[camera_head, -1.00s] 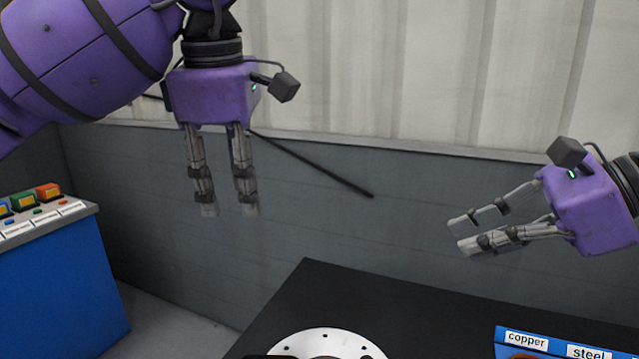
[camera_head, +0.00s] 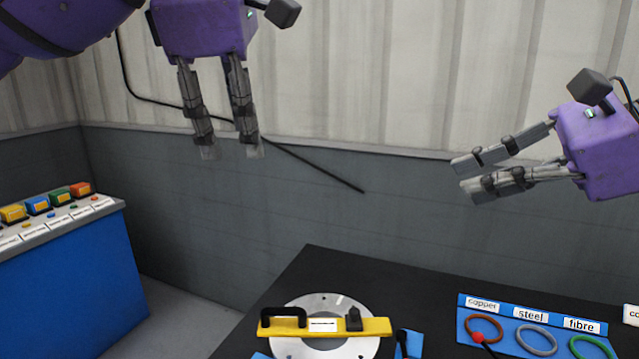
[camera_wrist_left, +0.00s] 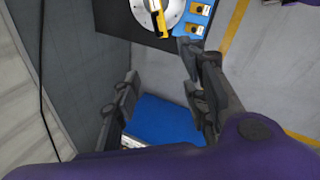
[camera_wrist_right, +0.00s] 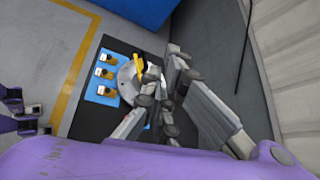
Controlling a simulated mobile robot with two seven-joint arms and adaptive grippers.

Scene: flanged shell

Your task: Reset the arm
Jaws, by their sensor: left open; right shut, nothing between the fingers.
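My left gripper (camera_head: 232,153) hangs at the upper left of the head view, fingers pointing down, open and empty. In the left wrist view (camera_wrist_left: 160,100) its fingers stand apart, with the floor and a blue cabinet beyond them. My right gripper (camera_head: 462,175) is at the right of the head view, fingers pointing left, shut with nothing between them. It also shows in the right wrist view (camera_wrist_right: 172,75). Both grippers are in the air, clear of the black table (camera_head: 310,262).
A round metal flange (camera_head: 310,300) with a yellow handled bar (camera_head: 285,328) across it is on the table. A blue board (camera_head: 505,313) holds copper, steel and fibre rings. A blue cabinet (camera_head: 70,280) with coloured buttons stands left. A grey wall is behind.

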